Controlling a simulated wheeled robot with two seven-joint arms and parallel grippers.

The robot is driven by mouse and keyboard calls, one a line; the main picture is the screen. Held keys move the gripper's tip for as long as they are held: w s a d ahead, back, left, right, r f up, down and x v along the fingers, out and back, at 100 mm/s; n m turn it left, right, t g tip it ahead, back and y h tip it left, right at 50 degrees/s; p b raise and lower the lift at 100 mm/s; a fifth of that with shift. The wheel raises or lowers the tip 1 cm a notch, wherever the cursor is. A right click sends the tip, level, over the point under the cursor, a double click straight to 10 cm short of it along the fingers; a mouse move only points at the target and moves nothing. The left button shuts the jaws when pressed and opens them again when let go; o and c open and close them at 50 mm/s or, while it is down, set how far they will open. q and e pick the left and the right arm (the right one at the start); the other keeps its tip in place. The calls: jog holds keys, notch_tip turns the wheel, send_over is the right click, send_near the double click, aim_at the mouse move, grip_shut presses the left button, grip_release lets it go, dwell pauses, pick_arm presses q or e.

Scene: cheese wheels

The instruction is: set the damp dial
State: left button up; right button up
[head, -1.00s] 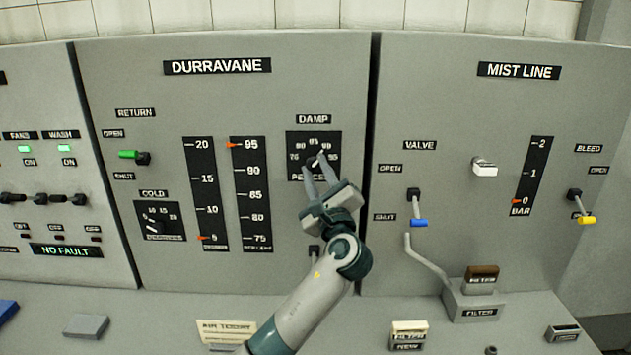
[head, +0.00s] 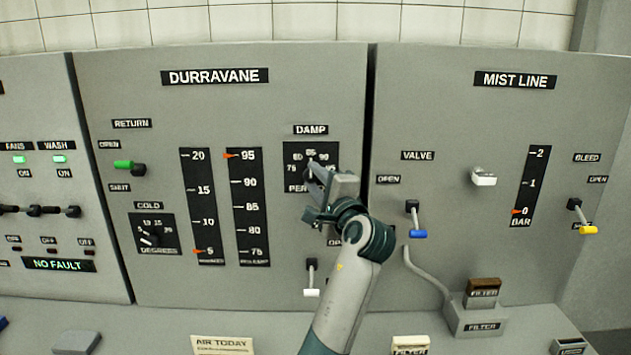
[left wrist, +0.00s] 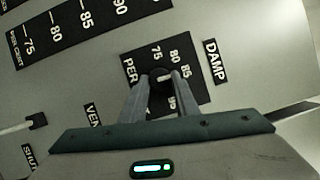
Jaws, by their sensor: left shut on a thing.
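The damp dial (head: 299,154) is a black plate with marks from 75 to 95, under the DAMP label on the Durravane panel. It also shows in the left wrist view (left wrist: 188,57). My left gripper (head: 312,172) is in front of the dial. In the left wrist view my left gripper (left wrist: 160,82) has its two fingers on either side of the small dark knob and is shut on it. The fingers hide most of the knob, and the pointer's exact reading is unclear. My right gripper is not in view.
Left of the dial are two black scales with orange pointers and the COLD dial (head: 154,234). A white-tipped vent lever (head: 311,280) hangs below my gripper. The blue valve lever (head: 418,233) is to the right. A filter block (head: 478,322) stands on the ledge.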

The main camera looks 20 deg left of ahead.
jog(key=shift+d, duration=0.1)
pick_arm(q)
jog(key=o, duration=1.1)
jog(key=shift+c, duration=0.2)
jog(key=shift+s+f, duration=0.1)
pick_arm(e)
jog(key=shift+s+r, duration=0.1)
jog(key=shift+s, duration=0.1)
